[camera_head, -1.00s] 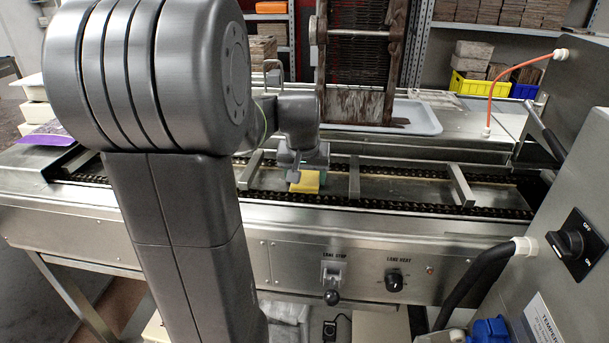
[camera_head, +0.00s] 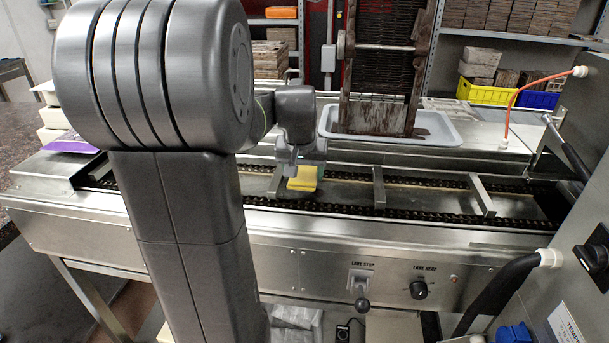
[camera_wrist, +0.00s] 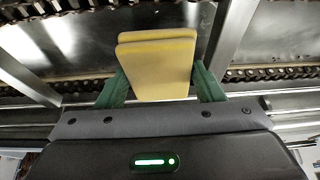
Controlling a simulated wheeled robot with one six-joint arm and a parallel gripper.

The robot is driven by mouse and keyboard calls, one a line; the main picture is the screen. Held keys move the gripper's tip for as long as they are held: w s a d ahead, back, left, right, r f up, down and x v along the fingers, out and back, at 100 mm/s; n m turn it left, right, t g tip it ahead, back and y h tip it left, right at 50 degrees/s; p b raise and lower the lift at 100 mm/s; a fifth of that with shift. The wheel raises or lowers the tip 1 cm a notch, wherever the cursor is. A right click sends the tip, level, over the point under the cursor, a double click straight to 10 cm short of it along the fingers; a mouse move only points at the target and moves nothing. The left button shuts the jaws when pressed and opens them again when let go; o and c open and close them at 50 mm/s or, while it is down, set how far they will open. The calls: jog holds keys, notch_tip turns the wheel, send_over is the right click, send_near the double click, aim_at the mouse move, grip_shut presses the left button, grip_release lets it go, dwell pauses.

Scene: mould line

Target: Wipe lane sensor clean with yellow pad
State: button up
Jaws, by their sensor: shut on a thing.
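The yellow pad (camera_head: 302,178) is in my gripper (camera_head: 298,172), over the near part of the conveyor lane. In the wrist view the pad (camera_wrist: 155,68) sits between the two green fingers of my gripper (camera_wrist: 158,88), which are shut on it. The pad looks folded or double-layered, its end pointing out over the lane. I cannot tell whether it touches the lane. I cannot make out the lane sensor in either view.
The metal lane has dark chains along both sides and upright crossbars (camera_head: 378,187) and (camera_head: 481,196). A light grey tray (camera_head: 440,135) with a brown rack (camera_head: 375,95) stands behind it.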

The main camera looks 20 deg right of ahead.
aim_at(303, 173)
jog(key=shift+r+p, duration=1.65)
jog(key=shift+r, duration=0.7)
jog(key=p, duration=0.3)
jog(key=shift+w+r+p, duration=0.1)
jog(key=shift+r+p, duration=0.2)
jog(key=shift+p, duration=0.05)
jog(key=shift+f+p, duration=0.15)
jog(key=shift+p, duration=0.45)
